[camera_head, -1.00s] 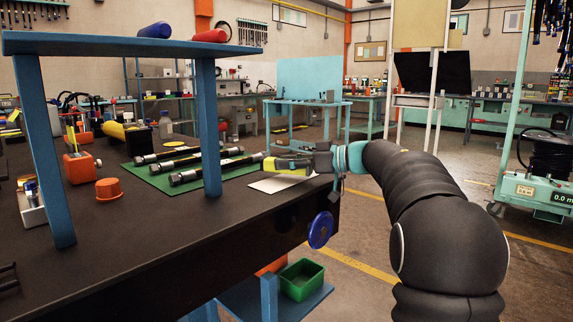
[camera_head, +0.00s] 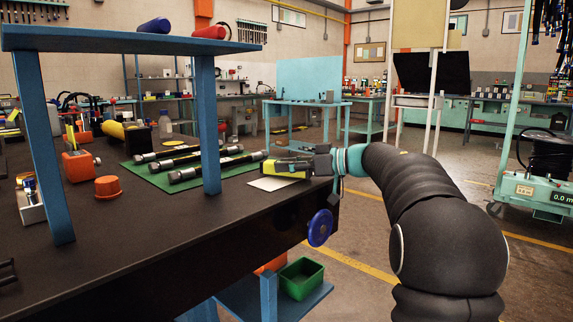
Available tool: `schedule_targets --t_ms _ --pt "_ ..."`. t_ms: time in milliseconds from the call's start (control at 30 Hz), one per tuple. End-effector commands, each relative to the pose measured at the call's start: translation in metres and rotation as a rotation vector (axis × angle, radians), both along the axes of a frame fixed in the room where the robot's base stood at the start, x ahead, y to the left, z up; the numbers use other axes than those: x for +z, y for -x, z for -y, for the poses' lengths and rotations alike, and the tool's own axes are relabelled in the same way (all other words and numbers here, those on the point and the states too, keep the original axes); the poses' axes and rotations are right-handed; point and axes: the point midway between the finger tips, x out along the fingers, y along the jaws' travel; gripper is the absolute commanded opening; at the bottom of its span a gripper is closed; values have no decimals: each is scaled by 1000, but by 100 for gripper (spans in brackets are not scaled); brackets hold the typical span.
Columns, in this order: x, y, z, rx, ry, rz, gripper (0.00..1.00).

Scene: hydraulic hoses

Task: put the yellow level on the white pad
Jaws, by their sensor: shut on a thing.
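The yellow level (camera_head: 284,174) is a short yellow and dark bar over the white pad (camera_head: 266,184). My gripper (camera_head: 308,166) is shut on the level, reaching in from the right. The level covers part of the pad. I cannot tell whether the level touches the pad or hangs just above it. The pad lies flat near the right end of the dark bench, and its front part shows. My fingertips are small and partly hidden.
A green mat (camera_head: 158,178) with several dark hoses lies left of the pad. A blue shelf post (camera_head: 208,125) stands between the camera and the mat. An orange cap (camera_head: 108,187) is on the bench. A blue wheel (camera_head: 320,228) juts from the bench side.

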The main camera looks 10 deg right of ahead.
Motion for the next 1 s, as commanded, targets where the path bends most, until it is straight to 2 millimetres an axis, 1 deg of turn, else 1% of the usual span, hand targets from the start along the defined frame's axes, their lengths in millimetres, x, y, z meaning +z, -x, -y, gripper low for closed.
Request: schedule_targets --t_ms 300,333,433,467,767,867,1000 --pt "-5 0 -1 1 -1 0 0" --pt "-5 0 -1 1 -1 0 37" --pt "-5 0 -1 1 -1 0 62" --pt "-5 0 -1 1 0 0 64" --pt "-5 0 0 0 0 0 64" --pt "-5 3 5 -1 0 0 64" --pt "-2 13 22 -3 0 0 64"
